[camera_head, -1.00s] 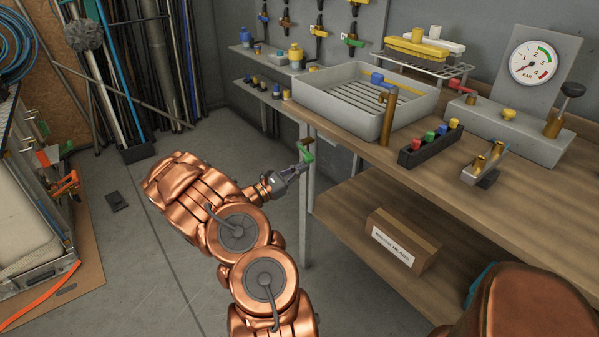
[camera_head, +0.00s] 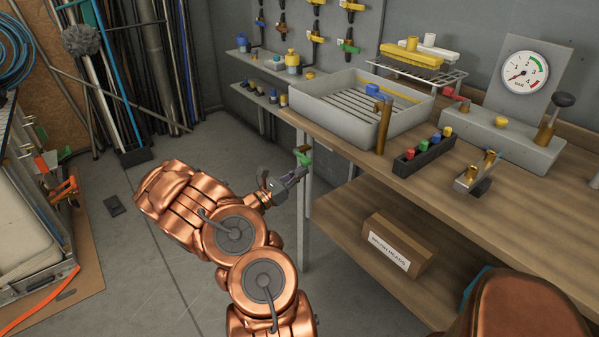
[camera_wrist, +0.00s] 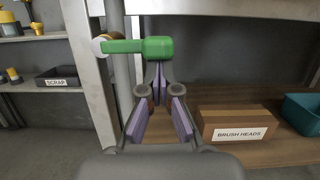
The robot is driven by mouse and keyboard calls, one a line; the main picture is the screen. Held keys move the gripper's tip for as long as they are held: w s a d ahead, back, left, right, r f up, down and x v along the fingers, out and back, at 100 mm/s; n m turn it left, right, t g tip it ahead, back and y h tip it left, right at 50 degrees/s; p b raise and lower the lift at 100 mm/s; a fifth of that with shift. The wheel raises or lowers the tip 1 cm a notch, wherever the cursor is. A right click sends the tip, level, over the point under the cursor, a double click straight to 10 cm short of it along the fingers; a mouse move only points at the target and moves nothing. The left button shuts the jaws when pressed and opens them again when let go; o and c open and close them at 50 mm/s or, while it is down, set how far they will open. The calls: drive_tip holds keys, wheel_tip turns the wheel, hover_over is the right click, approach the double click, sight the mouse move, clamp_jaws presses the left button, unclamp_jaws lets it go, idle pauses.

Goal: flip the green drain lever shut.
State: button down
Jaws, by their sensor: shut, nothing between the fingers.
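The green drain lever (camera_wrist: 150,46) lies roughly level across the upper middle of the wrist view. Its thin arm runs left to a brass and white fitting (camera_wrist: 104,44), and its thicker block end is at the right. In the head view the lever (camera_head: 304,159) is small, below the bench's near left corner. My gripper (camera_wrist: 159,80) is shut and empty, its purple-padded fingers pointing at the block end from just below it in the picture. I cannot tell whether the tips touch it. In the head view my gripper (camera_head: 299,173) partly hides the lever's lower side.
A metal bench leg (camera_wrist: 88,75) stands close behind and left of the lever. The bench (camera_head: 345,150) carries a grey drain tray (camera_head: 340,128). A brush heads box (camera_head: 397,245) and a teal bin (camera_wrist: 303,113) are on the lower shelf. Floor to the left is open.

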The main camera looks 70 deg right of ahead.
drive_tip(key=shift+f, duration=0.1)
drive_tip(key=w+a+f+b, duration=0.1)
drive_tip(key=w+a+f, duration=0.4)
drive_tip(key=a, duration=0.3)
drive_tip(key=shift+a+f, duration=0.25)
drive_tip(key=shift+f, duration=0.4)
